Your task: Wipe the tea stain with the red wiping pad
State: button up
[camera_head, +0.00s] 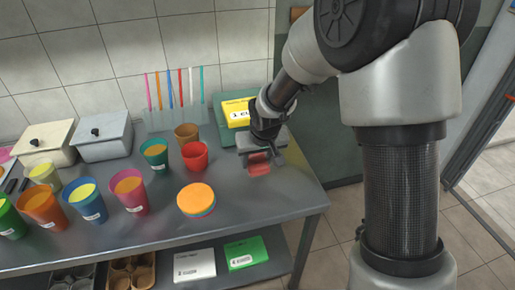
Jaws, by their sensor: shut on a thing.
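My gripper (262,151) points down over the right end of the grey metal table (270,205). It is shut on the red wiping pad (259,168), which shows just below the fingers, low at the table top. I cannot tell whether the pad touches the surface. I cannot make out the tea stain; the pad and gripper hide part of the table there.
A red cup (195,157), a teal cup (155,154) and a brown cup (187,134) stand left of my gripper. An orange-topped stack of discs (196,198) lies in front. A yellow box (238,112) stands behind. The front right table top is clear.

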jog(key=shift+r+p, duration=0.7)
jog(key=shift+r, duration=0.7)
